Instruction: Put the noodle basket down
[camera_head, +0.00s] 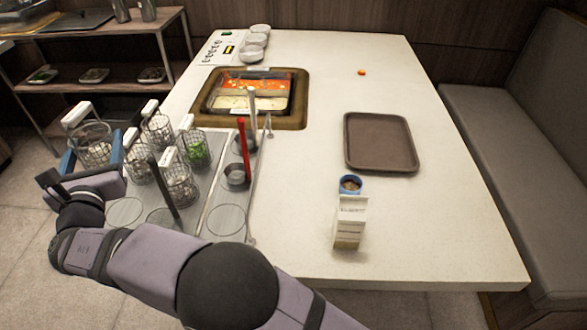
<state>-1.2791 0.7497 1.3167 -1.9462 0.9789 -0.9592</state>
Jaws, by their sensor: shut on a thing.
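My gripper (94,147), with blue fingers, is at the left, beyond the table's left edge. It is shut on a wire noodle basket (92,153) with a white handle (77,114), held beside the other baskets. Where the fingers touch it is too small to make out. Several more wire baskets stand in the steel station at the table's left side, among them one with green contents (196,150) and a front one with pale contents (180,184). Round openings (125,212) without baskets show in front of them, partly behind my arm.
Ladles with red (242,140) and white (252,105) handles stand upright right of the baskets. A framed food well (303,105), brown tray (351,150), blue cup (350,184) and carton (350,222) are on the table. A shelf (110,87) stands behind left.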

